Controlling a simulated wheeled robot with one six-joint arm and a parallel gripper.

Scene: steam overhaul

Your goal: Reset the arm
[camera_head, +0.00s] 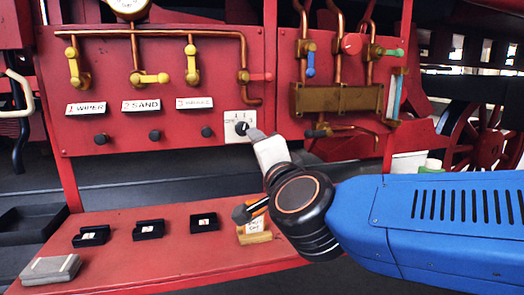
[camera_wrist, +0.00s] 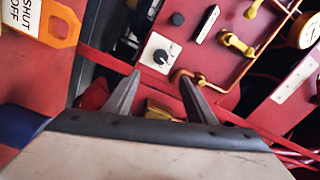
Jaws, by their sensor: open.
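My gripper (camera_head: 257,136) shows in the head view at the end of my blue arm, in front of the red panel and just below the white dial plate with a black knob (camera_head: 240,124). In the wrist view my gripper (camera_wrist: 160,80) has its two grey fingers spread apart, with nothing between them. The dial plate (camera_wrist: 160,54) lies beyond the fingertips there. I see no contact with it, but the exact gap cannot be told.
The red panel (camera_head: 120,104) carries yellow valve levers, copper pipes and black knobs. A red shelf (camera_head: 150,262) below holds small black trays and a grey block (camera_head: 50,269). An orange SHUT OFF tag (camera_wrist: 62,22) is close at the wrist view's upper left.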

